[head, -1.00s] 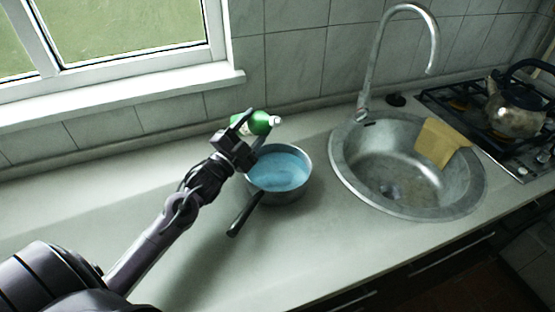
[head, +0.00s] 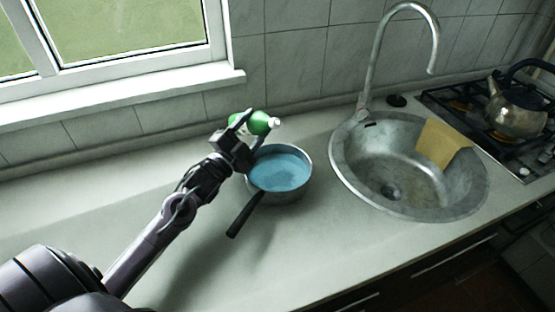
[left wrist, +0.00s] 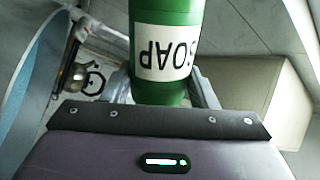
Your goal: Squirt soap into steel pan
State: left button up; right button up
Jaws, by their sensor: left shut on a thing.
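A steel pan (head: 279,173) with a black handle stands on the counter left of the sink, with blue liquid inside. My left gripper (head: 246,133) is shut on a green soap bottle (head: 262,123) and holds it above the pan's back left rim. The bottle lies tilted on its side, its white cap pointing right. In the left wrist view the bottle (left wrist: 166,100) shows a white label reading SOAP, upside down, between the fingers. Part of the pan (left wrist: 30,70) shows at the left there. My right gripper is in neither view.
A round steel sink (head: 345,165) with a tall tap (head: 372,60) lies right of the pan. A yellow cloth (head: 440,143) hangs over its rim. A kettle (head: 515,112) stands on the gas hob at the far right. The counter front is clear.

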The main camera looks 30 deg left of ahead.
pick_arm(q)
jog(key=shift+w+d, duration=0.1)
jog(key=shift+w, duration=0.1)
jog(key=shift+s, duration=0.25)
jog(key=shift+w, duration=0.25)
jog(key=shift+s+a+m+b, duration=0.2)
jog(key=shift+m+b, duration=0.1)
jog(key=shift+w, duration=0.2)
jog(key=shift+s, duration=0.2)
jog(key=shift+w+m, duration=0.2)
jog(key=shift+m, duration=0.1)
jog(key=shift+s+a+b, duration=0.1)
jog(key=shift+s+b, duration=0.05)
jog(key=shift+b, duration=0.2)
